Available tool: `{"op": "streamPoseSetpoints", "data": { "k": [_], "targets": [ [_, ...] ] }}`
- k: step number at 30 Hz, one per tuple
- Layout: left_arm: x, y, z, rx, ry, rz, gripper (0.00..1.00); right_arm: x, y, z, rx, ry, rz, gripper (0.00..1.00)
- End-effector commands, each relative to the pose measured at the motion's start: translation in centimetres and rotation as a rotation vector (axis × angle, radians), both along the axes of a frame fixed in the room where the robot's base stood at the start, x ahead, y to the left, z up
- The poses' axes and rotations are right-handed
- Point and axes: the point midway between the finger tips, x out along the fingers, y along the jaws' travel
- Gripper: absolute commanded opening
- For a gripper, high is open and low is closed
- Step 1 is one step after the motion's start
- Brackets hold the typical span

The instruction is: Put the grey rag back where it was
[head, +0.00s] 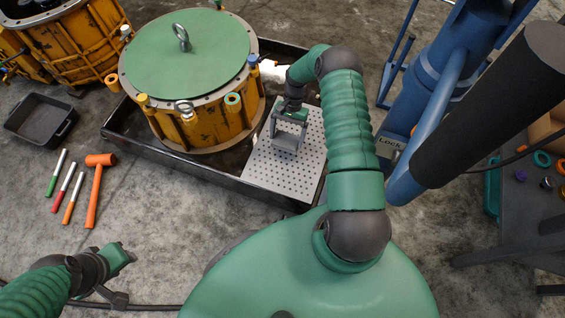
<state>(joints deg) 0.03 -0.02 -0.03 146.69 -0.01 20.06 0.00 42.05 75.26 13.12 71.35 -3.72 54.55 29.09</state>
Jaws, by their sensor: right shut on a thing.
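My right gripper (289,123) reaches down over the perforated light plate (260,171) at the right end of the black drip tray (172,164). It is shut on a small grey piece, which looks like the grey rag (286,142). The rag hangs below the jaws, over or against the plate; I cannot tell whether it touches. My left gripper (128,254) is low at the left, over bare floor, away from the rag. Its jaws are too small and turned to read.
A yellow transmission housing with a green cover (186,50) fills the tray's left part. An orange mallet (96,185), several markers (66,182) and a black bin (41,119) lie on the floor at left. A blue hoist (425,95) and a dark table (520,215) stand at right.

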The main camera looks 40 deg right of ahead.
Motion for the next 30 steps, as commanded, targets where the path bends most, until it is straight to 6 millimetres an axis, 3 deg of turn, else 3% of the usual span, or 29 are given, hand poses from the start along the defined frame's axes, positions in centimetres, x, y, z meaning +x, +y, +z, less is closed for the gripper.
{"op": "streamPoseSetpoints", "data": {
  "k": [9,13,18,20,21,25,26,28,30],
  "targets": [
    [0.0,-0.1,-2.5,0.0,0.0,-0.001,0.36,-4.6,6.1,-1.0,-0.002,-0.002,0.001,0.46],
    [0.0,0.0,-2.9,0.0,0.0,-0.001,0.36,-5.6,7.2,-1.0,-0.001,-0.002,0.002,0.46],
    [0.0,-0.1,-6.1,0.0,0.001,-0.001,0.36,-5.5,7.2,-4.8,0.001,-0.001,0.001,0.46],
    [0.0,-0.1,-6.2,0.0,0.001,-0.001,0.36,-5.5,7.1,-4.9,0.0,-0.002,0.001,0.46],
    [0.0,-0.1,-5.9,0.0,0.001,-0.001,0.36,-5.5,7.1,-4.6,-0.001,-0.002,0.001,0.4],
    [0.0,-0.1,-5.7,0.0,0.0,-0.001,0.36,-5.5,7.1,-4.4,-0.001,-0.002,0.001,0.39],
    [0.0,-0.1,-5.7,0.0,0.0,-0.001,0.36,-5.5,7.1,-4.5,-0.001,-0.002,0.001,0.92],
    [0.0,-0.1,-5.7,0.0,0.0,-0.001,0.36,-5.5,7.1,-4.4,-0.001,-0.001,0.001,1.0],
    [0.0,-0.1,-5.7,0.0,0.0,-0.001,0.36,-5.5,7.1,-4.4,-0.001,-0.001,0.001,1.0]
  ]
}}
